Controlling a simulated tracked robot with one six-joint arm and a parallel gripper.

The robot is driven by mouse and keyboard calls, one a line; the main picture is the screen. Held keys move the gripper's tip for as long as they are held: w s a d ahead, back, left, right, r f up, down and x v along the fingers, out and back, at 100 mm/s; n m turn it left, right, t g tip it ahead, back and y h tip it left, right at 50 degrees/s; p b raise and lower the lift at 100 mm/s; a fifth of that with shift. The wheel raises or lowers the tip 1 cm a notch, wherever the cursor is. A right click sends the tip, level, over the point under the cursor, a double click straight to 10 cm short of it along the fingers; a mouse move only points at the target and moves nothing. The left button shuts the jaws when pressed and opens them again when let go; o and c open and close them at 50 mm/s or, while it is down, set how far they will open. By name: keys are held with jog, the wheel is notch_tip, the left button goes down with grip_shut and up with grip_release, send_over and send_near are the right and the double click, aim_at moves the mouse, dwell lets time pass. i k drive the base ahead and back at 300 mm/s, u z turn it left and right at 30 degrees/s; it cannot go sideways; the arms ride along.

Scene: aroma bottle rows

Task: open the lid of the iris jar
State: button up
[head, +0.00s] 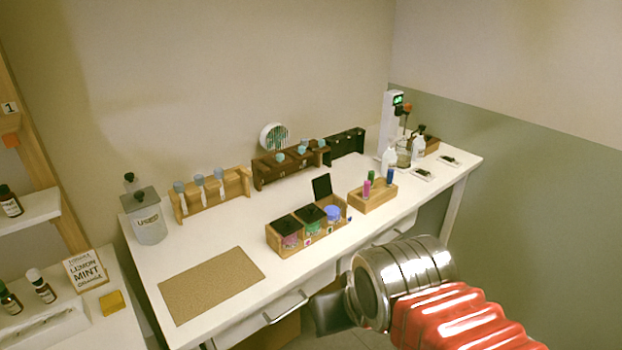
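A wooden box (289,248) with three compartments stands on the white table near its front edge. Its left jar (290,240) shows pink under a flat black lid (285,224). Its middle jar (315,227) shows green, also under a flat black lid (311,212). The right compartment holds a blue-violet jar (332,213), with a black lid (322,187) standing raised behind it. The jar labels are too small to read, so I cannot tell which is iris. My gripper (333,312) shows partly as a dark shape in front of the table, below the box; its fingers are not clear.
A wooden block (372,199) with several coloured vials stands right of the box. A cork mat (211,284) lies left. Racks (212,196) line the back, and a clear waste jar (147,222) stands at the left end. Drawer handles (287,308) stick out in front.

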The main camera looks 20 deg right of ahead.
aim_at(321, 185)
jog(key=z, duration=0.05)
jog(key=i, duration=1)
jog(key=u, duration=0.05)
